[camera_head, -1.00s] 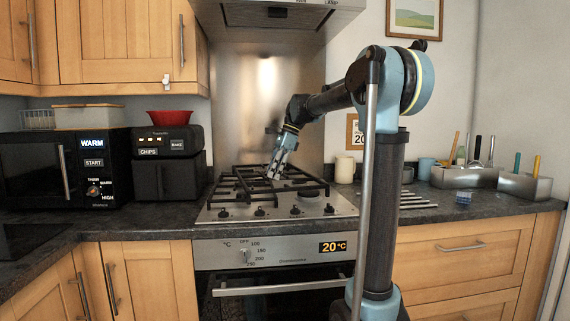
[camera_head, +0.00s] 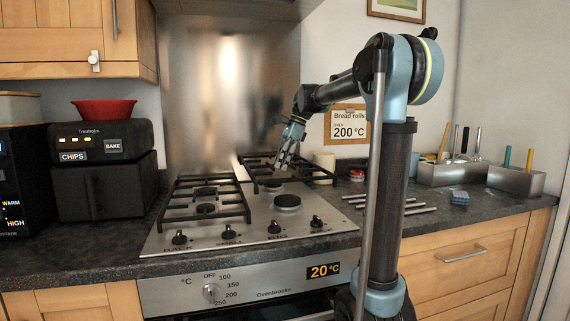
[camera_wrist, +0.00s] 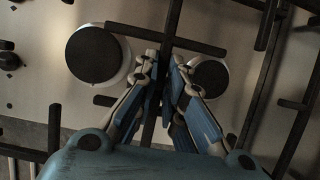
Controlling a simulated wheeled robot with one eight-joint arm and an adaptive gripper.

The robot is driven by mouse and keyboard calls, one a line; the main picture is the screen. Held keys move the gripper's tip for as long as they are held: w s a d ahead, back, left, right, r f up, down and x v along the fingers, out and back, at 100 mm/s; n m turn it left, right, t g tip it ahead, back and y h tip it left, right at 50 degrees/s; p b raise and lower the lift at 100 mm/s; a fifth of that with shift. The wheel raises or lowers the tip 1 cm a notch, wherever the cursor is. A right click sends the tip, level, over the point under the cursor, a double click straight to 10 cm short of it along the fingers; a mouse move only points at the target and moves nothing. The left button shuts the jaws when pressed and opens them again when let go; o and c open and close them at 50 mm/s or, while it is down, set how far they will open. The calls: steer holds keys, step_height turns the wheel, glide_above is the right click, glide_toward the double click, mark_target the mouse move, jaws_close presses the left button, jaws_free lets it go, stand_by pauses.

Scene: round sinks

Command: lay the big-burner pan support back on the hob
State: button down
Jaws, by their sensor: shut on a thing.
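The steel hob (camera_head: 250,232) has a black pan support (camera_head: 205,203) over its left burners. A second black pan support (camera_head: 318,174), taken to be the big-burner one, is at the back right of the hob. My gripper (camera_head: 285,166) is shut on a bar of it, pointing down. In the wrist view the fingers (camera_wrist: 163,75) close on the dark bar (camera_wrist: 170,22). The large front right burner (camera_head: 287,201) is bare in the head view. In the wrist view a large burner cap (camera_wrist: 92,54) and a smaller one (camera_wrist: 208,77) flank the bar. I cannot tell whether the held support touches the hob.
Several metal rods (camera_head: 405,208) lie on the worktop right of the hob. A cream canister (camera_head: 325,163) and a red-lidded jar (camera_head: 357,175) stand behind. Steel utensil bins (camera_head: 450,174) are at the right. A black air fryer (camera_head: 103,185) with a red bowl (camera_head: 104,108) is left.

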steer(key=shift+a+f, duration=0.1)
steer(key=shift+a, duration=0.05)
stand_by(0.4)
steer(key=shift+f, duration=4.15)
steer(key=c, duration=1.6)
jaws_free()
steer(key=shift+v, duration=4.45)
steer(key=shift+w, duration=0.1)
